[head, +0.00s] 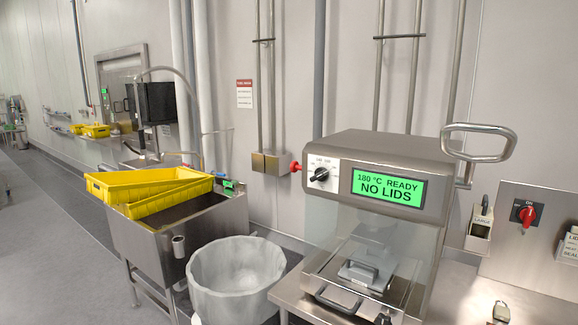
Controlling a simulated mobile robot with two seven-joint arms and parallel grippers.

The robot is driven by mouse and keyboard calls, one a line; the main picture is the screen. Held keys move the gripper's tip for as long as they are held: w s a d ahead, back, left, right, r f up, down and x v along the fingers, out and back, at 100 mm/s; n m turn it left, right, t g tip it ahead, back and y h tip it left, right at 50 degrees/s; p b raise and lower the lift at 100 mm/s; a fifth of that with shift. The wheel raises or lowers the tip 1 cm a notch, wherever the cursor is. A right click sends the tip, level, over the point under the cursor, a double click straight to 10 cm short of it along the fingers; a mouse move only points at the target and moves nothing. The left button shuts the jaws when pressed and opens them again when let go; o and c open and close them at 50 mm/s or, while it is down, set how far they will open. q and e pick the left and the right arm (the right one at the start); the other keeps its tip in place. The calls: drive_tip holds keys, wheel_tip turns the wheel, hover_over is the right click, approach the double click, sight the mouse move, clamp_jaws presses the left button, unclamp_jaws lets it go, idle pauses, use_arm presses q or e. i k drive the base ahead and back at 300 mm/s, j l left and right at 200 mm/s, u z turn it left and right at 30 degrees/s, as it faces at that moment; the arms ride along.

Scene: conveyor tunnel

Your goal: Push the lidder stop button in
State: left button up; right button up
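The lidder (385,150) is a steel machine on the bench at the right, with a long handle (482,140) at its upper right. Its green display (388,188) reads "180 °C READY NO LIDS". A red button (295,167), which looks like the stop button, sticks out from the left side of the lidder's housing, left of a black selector knob (319,175). Nothing touches the button. Neither of my grippers is in view.
A white-lined bin (236,270) stands left of the lidder, below the button. Yellow crates (150,190) rest on a steel sink (160,240). A red rotary switch (527,215) is on a panel at the right. A padlock (501,311) lies on the bench.

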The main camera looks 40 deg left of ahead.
sight(294, 166)
drive_tip(key=j+z, duration=0.1)
drive_tip(key=j, duration=0.85)
drive_tip(key=j+z, duration=0.15)
drive_tip(key=j, duration=0.8)
drive_tip(key=j+z, duration=0.1)
drive_tip(key=j, duration=0.9)
drive_tip(key=k+j+z, duration=0.1)
drive_tip(key=j, duration=0.8)
